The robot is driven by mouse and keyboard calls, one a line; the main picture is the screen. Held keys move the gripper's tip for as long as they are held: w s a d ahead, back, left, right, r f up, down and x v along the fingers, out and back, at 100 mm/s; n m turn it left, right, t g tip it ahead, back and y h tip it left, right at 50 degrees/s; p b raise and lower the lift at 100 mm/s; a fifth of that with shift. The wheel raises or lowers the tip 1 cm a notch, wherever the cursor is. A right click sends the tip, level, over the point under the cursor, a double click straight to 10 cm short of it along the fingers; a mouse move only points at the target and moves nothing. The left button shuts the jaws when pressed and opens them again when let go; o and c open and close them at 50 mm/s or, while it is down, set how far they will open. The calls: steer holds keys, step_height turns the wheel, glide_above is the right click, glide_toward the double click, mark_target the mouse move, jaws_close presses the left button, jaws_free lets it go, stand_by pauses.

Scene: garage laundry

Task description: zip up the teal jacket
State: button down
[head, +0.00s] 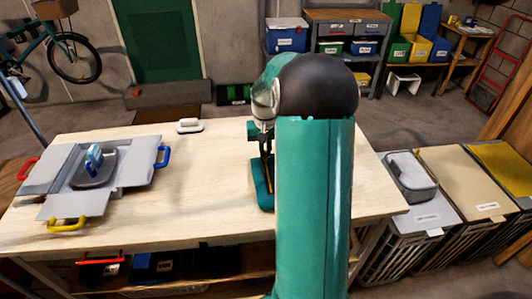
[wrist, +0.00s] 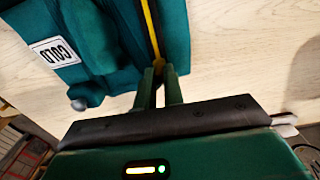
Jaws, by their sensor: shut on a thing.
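The teal jacket (wrist: 100,70) lies on the pale wooden table and fills the upper left of the wrist view. It bears a white label (wrist: 55,52) that reads COLD. A yellow zip line with dark edging (wrist: 152,30) runs down to my fingertips. My gripper (wrist: 159,70) is shut at the lower end of this visible line, on the zip pull, which the fingers hide. In the head view a strip of the teal jacket (head: 262,190) shows left of my arm, which hides the rest.
A grey folding panel piece (head: 120,178) with red, blue and yellow handles lies at the table's left, a blue item on its middle. A small white object (head: 189,126) is at the back edge. Hampers (head: 425,195) stand right. The table (head: 205,190) is clear between panel and jacket.

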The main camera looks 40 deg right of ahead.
steer(key=shift+w+d, duration=0.4)
steer(key=shift+w, duration=0.1)
steer(key=shift+s, duration=0.15)
steer(key=c, duration=1.5)
jaws_free()
steer(key=shift+a, duration=0.1)
steer(key=shift+r, duration=0.1)
step_height(320, 180, up, 14)
steer(key=shift+f, duration=0.2)
